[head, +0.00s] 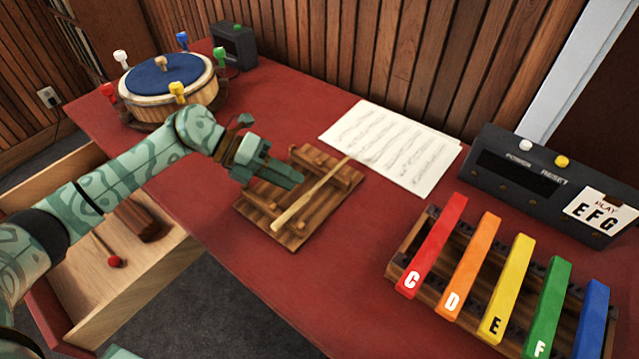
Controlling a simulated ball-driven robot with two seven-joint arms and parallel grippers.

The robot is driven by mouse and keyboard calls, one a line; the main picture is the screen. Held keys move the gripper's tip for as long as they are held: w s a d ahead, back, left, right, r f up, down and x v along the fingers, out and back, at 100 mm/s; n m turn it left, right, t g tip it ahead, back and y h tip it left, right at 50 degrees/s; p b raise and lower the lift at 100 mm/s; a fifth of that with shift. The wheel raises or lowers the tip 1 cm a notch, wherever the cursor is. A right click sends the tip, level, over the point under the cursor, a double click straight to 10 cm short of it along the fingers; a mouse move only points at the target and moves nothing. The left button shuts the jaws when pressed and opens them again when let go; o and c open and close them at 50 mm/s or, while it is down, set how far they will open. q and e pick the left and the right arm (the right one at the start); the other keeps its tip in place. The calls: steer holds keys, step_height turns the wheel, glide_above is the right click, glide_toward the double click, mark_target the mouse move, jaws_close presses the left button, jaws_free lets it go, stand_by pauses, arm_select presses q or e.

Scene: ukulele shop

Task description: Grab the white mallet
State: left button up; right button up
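A white knob-like head (120,56), which looks like the white mallet, stands upright at the left rim of a round wooden drum (195,90) with a blue top. Its lower part is mostly hidden. My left arm reaches in from the left, passing in front of the drum. My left gripper (287,177) is over a wooden rack (275,235) at the table's middle, well right of the white head. It is apart from the white head, and its finger gap is not clear. My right gripper is not in view.
Blue, green, yellow and red heads also ring the drum, with a tan one on top. A pale stick (310,195) lies on the rack. An open drawer (70,275) holds a red-headed mallet (115,261). Colored bars (510,285) and a dark box (545,180) stand right.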

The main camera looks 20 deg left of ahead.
mark_target(319, 185)
arm_select(q)
steer(key=x, duration=0.3)
steer(key=b+x, duration=0.1)
steer(key=shift+w+d, duration=0.3)
jaws_close()
